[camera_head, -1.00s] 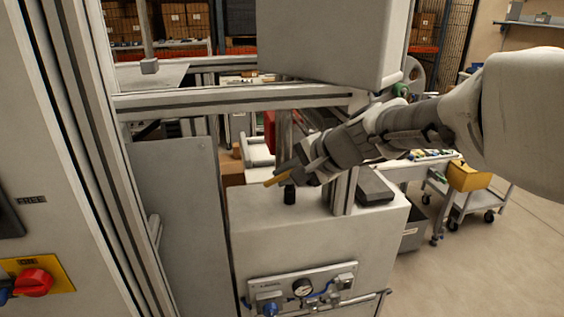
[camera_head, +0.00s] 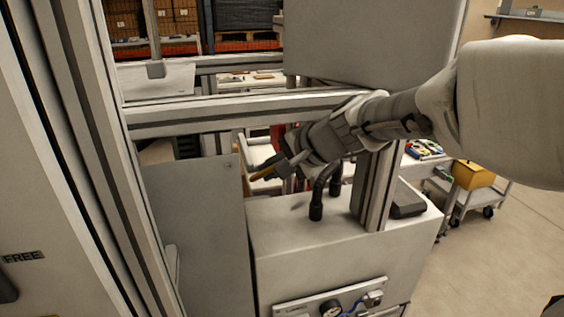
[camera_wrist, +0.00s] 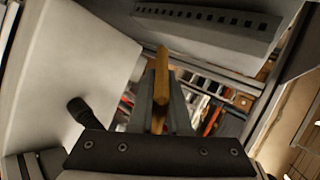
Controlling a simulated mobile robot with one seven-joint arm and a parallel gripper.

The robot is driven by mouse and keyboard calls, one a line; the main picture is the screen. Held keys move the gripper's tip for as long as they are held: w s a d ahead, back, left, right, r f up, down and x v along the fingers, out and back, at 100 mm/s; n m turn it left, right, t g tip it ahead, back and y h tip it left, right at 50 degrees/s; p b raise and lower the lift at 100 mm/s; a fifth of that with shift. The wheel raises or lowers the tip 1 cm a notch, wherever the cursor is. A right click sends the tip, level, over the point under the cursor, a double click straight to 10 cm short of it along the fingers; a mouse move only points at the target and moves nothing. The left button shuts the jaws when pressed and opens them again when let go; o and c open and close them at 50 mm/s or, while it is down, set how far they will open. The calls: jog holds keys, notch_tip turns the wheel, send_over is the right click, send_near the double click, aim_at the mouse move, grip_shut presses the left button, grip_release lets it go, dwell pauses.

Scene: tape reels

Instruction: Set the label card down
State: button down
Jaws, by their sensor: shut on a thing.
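My gripper (camera_head: 277,168) is in the middle of the head view, above the grey machine box, reaching in from the right. It is shut on a thin yellow-orange piece, which I take to be the label card (camera_head: 263,174). In the wrist view the card (camera_wrist: 162,62) shows edge-on as a narrow strip between the fingers of my gripper (camera_wrist: 161,85). Its face and any print cannot be seen. The card is held in the air and appears to touch nothing else.
A grey machine box (camera_head: 345,247) stands below, with black hose fittings (camera_head: 316,211) on top. A metal crossbar (camera_head: 230,112) and an upright post (camera_head: 374,190) stand close around my arm. A grey panel (camera_head: 195,215) is to the left. A cart with a yellow bin (camera_head: 473,175) stands at right.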

notch_tip(320, 180, down, 10)
jog(key=b, duration=0.8)
jog(key=shift+w+a+b, duration=0.15)
jog(key=shift+b, duration=0.15)
jog(key=c, duration=1)
grip_release()
jog(key=shift+p+v, duration=1.35)
jog(key=shift+v, duration=2.7)
